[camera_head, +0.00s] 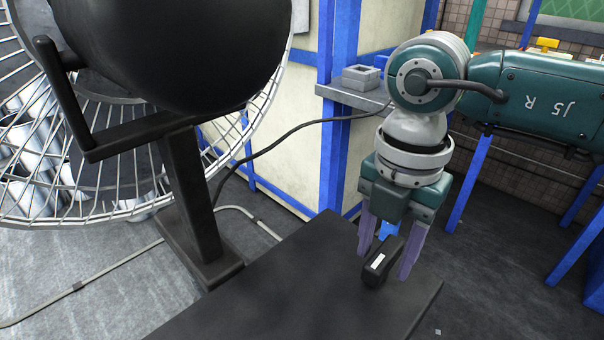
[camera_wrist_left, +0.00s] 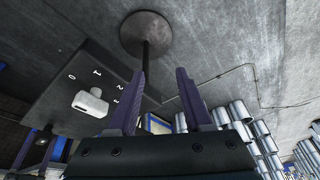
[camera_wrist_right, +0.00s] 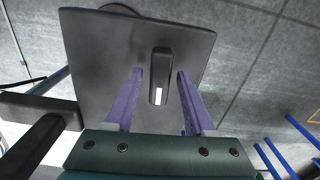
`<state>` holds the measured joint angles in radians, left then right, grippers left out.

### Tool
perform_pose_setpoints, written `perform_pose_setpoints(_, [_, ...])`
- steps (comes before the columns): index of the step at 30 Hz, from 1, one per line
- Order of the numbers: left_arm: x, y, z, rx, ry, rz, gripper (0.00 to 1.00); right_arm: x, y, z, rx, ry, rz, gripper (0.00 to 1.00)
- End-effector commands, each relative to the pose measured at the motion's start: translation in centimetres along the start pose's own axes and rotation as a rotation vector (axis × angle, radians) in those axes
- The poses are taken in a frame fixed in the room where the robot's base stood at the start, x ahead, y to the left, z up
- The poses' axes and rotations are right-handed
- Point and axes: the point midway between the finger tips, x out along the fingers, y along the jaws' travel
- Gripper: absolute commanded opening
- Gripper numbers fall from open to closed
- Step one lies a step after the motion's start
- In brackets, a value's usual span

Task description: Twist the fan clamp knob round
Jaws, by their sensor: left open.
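A black bar-shaped knob (camera_head: 376,266) with a white mark stands on a dark flat plate (camera_head: 300,290). It also shows in the right wrist view (camera_wrist_right: 161,70). My right gripper (camera_head: 386,262) reaches down over it with its purple fingers apart, one on each side of the knob. In the right wrist view a narrow gap shows on both sides. My left gripper (camera_wrist_left: 160,75) shows only in its own wrist view, open and empty. Left of its fingers, a dark panel (camera_wrist_left: 60,85) carries a white knob (camera_wrist_left: 91,102) beside printed numbers.
A large fan with a wire cage (camera_head: 30,190) and a dark stand (camera_head: 190,195) is at left in the head view. Blue posts (camera_head: 340,100) and a grey ledge (camera_head: 352,97) stand behind the plate. The left wrist view shows a dark pole with a round base (camera_wrist_left: 146,35).

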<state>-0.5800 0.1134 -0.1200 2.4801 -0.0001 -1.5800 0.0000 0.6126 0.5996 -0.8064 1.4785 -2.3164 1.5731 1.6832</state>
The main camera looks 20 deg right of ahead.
Motion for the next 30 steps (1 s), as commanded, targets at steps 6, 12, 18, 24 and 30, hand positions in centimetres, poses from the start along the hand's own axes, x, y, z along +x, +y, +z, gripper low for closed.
perform_pose_setpoints(6, [0.0, -0.1, 0.0, 0.003, 0.0, -0.002, 0.5, 0.0, 0.0, 0.0, -0.001, 0.0, 0.0, 0.8])
perform_pose_setpoints(12, [0.0, -0.2, 0.1, 0.008, -0.001, -0.006, 0.5, 0.0, 0.0, 0.0, -0.001, 0.0, 0.0, 0.8])
perform_pose_setpoints(18, [-1.1, -0.3, -0.3, 0.01, -0.002, -0.008, 0.5, -1.1, 0.0, 0.0, -0.001, 0.0, 0.0, 0.8])
perform_pose_setpoints(24, [-3.2, -0.4, -1.0, 0.01, -0.002, -0.008, 0.5, -3.5, 0.0, 0.0, -0.001, 0.0, 0.001, 0.8])
perform_pose_setpoints(30, [-5.3, -0.4, -1.6, 0.009, -0.001, -0.007, 0.5, -5.7, 0.0, 0.0, -0.001, 0.0, 0.001, 0.8])
